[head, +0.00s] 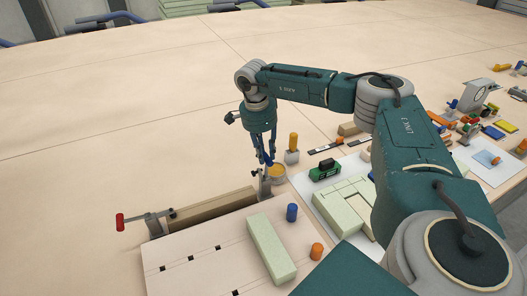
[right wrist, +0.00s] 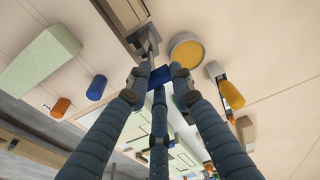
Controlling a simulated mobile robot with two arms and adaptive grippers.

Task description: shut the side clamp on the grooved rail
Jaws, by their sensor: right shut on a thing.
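The rail (head: 212,205) is a long brown wooden bar along the back edge of a pale slotted board; its groove is hard to make out. A grey metal side clamp (head: 264,184) stands at its right end and also shows in the right wrist view (right wrist: 148,38). My right gripper (head: 266,160) points down over this clamp. Its fingers are shut on the clamp's blue handle (right wrist: 159,76), partly hidden by the fingers. Whether the clamp's jaw touches the rail cannot be seen. My left gripper is out of view.
A red-handled clamp (head: 121,222) stands at the rail's left end. A round yellow-topped tin (head: 277,174) and a yellow-handled tool (head: 293,142) stand close by. A green block (head: 270,247) and blue cylinder (head: 292,212) are in front. The table behind is clear.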

